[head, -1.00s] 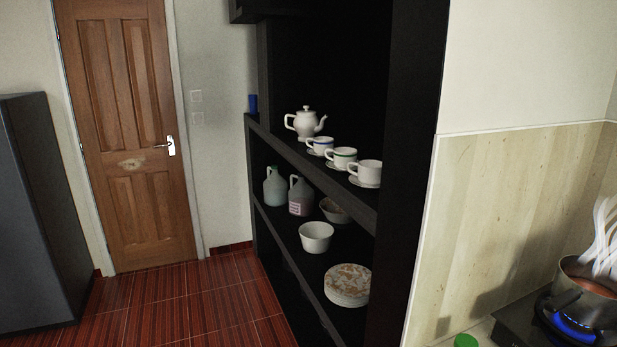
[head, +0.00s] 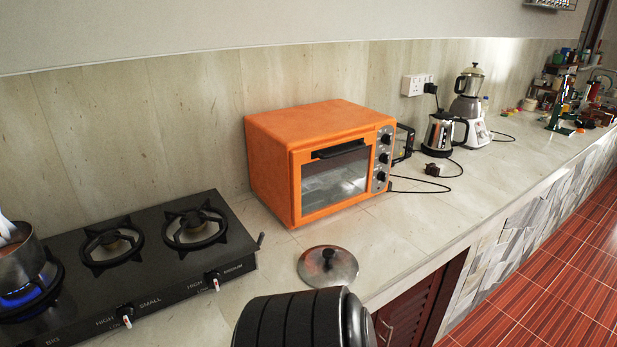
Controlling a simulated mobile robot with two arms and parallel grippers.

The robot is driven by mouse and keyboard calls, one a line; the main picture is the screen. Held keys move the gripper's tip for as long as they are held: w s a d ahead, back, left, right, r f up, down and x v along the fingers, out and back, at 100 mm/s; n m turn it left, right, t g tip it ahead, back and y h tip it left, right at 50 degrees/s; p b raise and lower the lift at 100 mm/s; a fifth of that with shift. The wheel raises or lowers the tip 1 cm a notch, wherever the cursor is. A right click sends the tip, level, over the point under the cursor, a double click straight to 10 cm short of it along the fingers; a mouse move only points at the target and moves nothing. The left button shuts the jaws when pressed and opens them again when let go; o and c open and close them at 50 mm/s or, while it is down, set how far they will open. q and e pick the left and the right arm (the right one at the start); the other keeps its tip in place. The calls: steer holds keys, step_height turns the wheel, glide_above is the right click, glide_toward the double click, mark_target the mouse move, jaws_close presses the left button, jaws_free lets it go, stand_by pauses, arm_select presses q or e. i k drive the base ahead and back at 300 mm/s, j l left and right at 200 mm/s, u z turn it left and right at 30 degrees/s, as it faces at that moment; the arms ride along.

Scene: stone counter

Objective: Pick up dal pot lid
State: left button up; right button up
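The pot lid (head: 341,267) lies on the stone counter in front of the orange oven, to the right of the stove. It is a round metal lid with a dark knob on top. The dal pot (head: 14,258) stands on the lit left burner at the left edge of the head view, steaming and partly cut off. A dark ribbed cylinder, probably part of my own arm, is at the bottom middle, just below the lid in the picture. Neither gripper's fingers show.
The black stove (head: 150,258) has two empty burners. The orange oven (head: 312,160) stands close behind the lid. A kettle (head: 440,133) and a blender (head: 468,105) stand farther right. The counter (head: 415,232) right of the lid is clear up to its front edge.

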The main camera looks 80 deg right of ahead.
mark_target(322, 266)
steer(key=z, duration=2.85)
steer(key=u, duration=1.85)
steer(key=k+l, duration=0.15)
steer(key=l, duration=0.35)
steer(key=k+l+z, duration=0.1)
steer(key=l, duration=0.4)
steer(key=k+l, duration=0.1)
steer(key=l, duration=0.4)
